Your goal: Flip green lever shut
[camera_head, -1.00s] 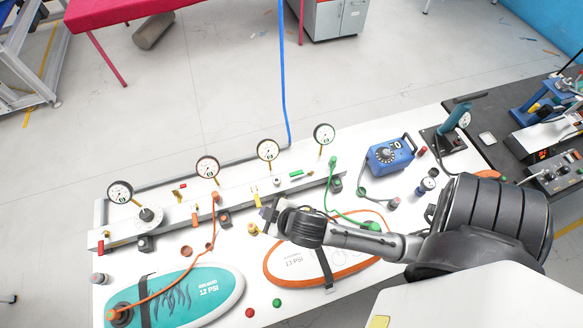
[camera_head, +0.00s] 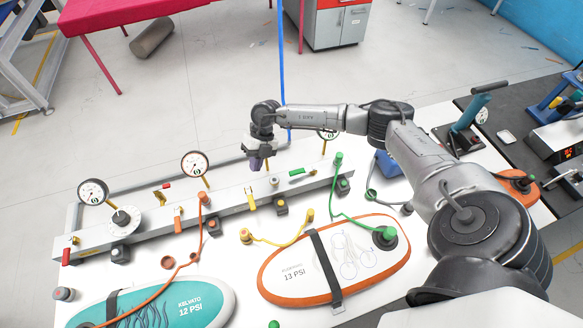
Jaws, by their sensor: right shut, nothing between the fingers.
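The green lever (camera_head: 297,172) sits on top of the long grey manifold rail (camera_head: 228,203), toward its right end, and appears to lie roughly along the rail. My right gripper (camera_head: 257,163) is shut and empty, pointing down over the back side of the rail, left of the green lever and apart from it in the picture. Its height above the rail is hard to tell. A green hose (camera_head: 335,190) runs from the rail's right end to the white and orange board (camera_head: 375,245). My left gripper is out of view.
A teal board (camera_head: 180,305) lies at front left. A blue pump box (camera_head: 388,165) is partly hidden.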

